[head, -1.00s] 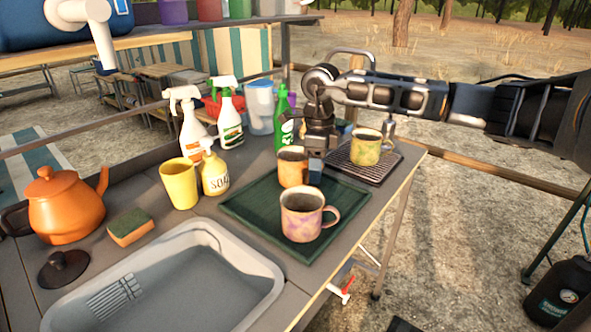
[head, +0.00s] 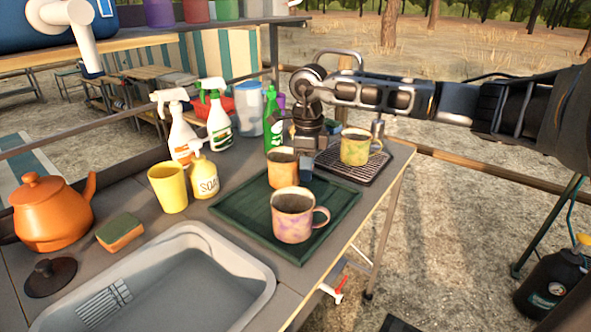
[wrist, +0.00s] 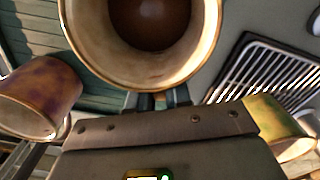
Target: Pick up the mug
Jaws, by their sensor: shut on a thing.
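Three mugs show. My gripper (head: 304,173) is shut on the orange-brown mug (head: 281,170), at its right side in the head view. This mug stands upright at the back of the green tray (head: 233,210); I cannot tell whether it is clear of the tray. In the wrist view my gripper's fingers (wrist: 157,102) meet the near rim of this mug (wrist: 90,62), whose brown inside shows. A pink and purple mug (head: 292,219) stands at the tray's front; it also shows in the wrist view (wrist: 42,92). A yellow-green mug (head: 355,149) stands on the dark rack.
The dark wire rack (head: 345,172) is behind the tray. A yellow cup (head: 167,188), soap bottle (head: 204,178), spray bottles (head: 180,135) and green bottle (head: 271,125) stand to the left. The grey sink (head: 170,290), sponge (head: 120,232) and orange kettle (head: 50,215) are nearer.

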